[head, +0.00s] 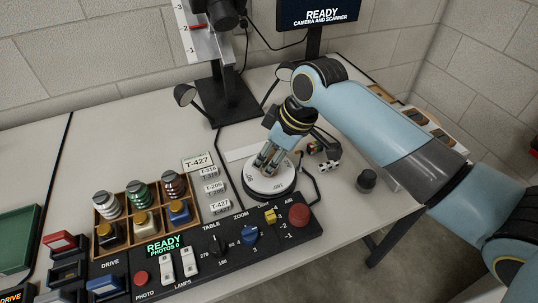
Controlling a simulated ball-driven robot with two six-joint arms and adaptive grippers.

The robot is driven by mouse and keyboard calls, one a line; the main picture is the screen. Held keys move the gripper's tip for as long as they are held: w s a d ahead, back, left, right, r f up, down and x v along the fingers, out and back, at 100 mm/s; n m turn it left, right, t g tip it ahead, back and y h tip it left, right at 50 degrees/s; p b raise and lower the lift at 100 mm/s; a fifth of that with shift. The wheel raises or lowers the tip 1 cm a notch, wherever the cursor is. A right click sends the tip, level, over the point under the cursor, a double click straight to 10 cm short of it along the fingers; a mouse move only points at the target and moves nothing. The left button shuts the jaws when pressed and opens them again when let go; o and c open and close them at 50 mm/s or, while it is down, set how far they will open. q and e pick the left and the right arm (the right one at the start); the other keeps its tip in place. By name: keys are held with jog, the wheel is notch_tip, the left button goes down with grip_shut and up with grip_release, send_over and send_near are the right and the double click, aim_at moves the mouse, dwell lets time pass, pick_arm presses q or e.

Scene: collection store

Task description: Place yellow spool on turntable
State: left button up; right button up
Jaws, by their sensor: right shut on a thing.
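My right gripper (269,161) points down over the round white turntable (258,190). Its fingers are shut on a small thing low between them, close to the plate. The fingers cover most of it, so I cannot make out its colour or whether it touches the plate. A wooden crate (127,246) to the left holds spools and jars, among them a green one (138,194), a red one (173,185) and a blue one (179,211). I cannot clearly pick out the yellow spool. My left gripper is out of view.
A control panel (205,254) with knobs and buttons runs along the front edge. Label cards (213,188) stand between crate and turntable. A camera stand (221,98) and a screen (319,14) are behind. A dark knob-like cylinder (366,181) stands at the right.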

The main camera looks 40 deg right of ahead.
jog(key=o, duration=1.1)
jog(key=shift+f, duration=0.1)
jog(key=shift+c, duration=0.2)
jog(key=p+v, duration=0.1)
jog(key=v, duration=1.1)
jog(key=shift+s, duration=0.1)
